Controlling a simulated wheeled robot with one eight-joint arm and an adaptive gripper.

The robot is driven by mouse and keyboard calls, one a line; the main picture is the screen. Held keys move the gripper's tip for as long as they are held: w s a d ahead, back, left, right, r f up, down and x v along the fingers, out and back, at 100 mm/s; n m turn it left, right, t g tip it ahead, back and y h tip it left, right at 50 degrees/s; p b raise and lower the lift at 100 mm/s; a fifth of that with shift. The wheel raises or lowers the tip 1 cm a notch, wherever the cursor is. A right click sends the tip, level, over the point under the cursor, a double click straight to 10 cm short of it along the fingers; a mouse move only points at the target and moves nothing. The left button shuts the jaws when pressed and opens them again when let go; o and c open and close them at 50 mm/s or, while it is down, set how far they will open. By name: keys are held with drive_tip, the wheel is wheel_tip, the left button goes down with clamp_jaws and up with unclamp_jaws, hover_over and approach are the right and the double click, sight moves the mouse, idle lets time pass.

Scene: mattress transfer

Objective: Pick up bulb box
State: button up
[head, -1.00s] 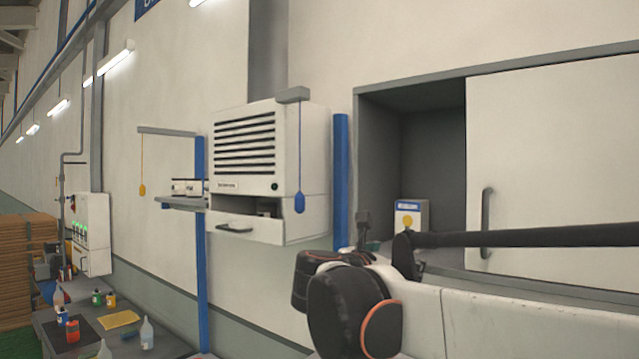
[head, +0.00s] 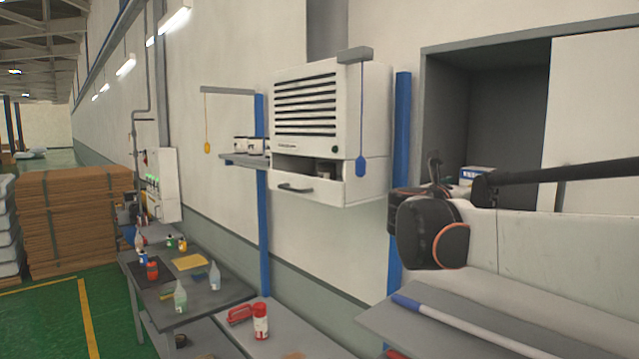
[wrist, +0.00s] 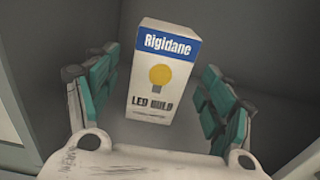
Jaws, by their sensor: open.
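The bulb box (wrist: 160,75) is a white carton with a blue band, a yellow bulb picture and the words "LED BULB". It stands upright on the cabinet floor in the wrist view. In the head view only its top (head: 473,174) shows, the rest being hidden behind my arm. My gripper (wrist: 158,95) is open, with a teal-padded finger to the left and another to the right of the box. Gaps show between both fingers and the box in the wrist view. I cannot tell how far the fingertips reach past its front face.
The grey cabinet (head: 505,105) has a white sliding door (head: 597,100) on its right side. A vented white unit (head: 325,110) with an open drawer (head: 308,185) hangs to the left. A workbench (head: 222,292) with several bottles stands at lower left.

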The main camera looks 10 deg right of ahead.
drive_tip(key=x, duration=0.1)
drive_tip(key=p+x, duration=0.1)
drive_tip(key=x, duration=0.2)
drive_tip(key=shift+w+d+r+p, duration=0.1)
drive_tip(key=shift+d+r+p, duration=0.15)
drive_tip(key=shift+p, duration=0.15)
drive_tip(key=shift+w+d+f, duration=0.1)
drive_tip(key=shift+w+d, duration=0.15)
drive_tip(key=shift+d, duration=0.05)
drive_tip(key=shift+s+a, duration=0.1)
drive_tip(key=shift+s, duration=0.05)
drive_tip(key=shift+c, duration=1.1)
drive_tip(key=c, duration=0.9)
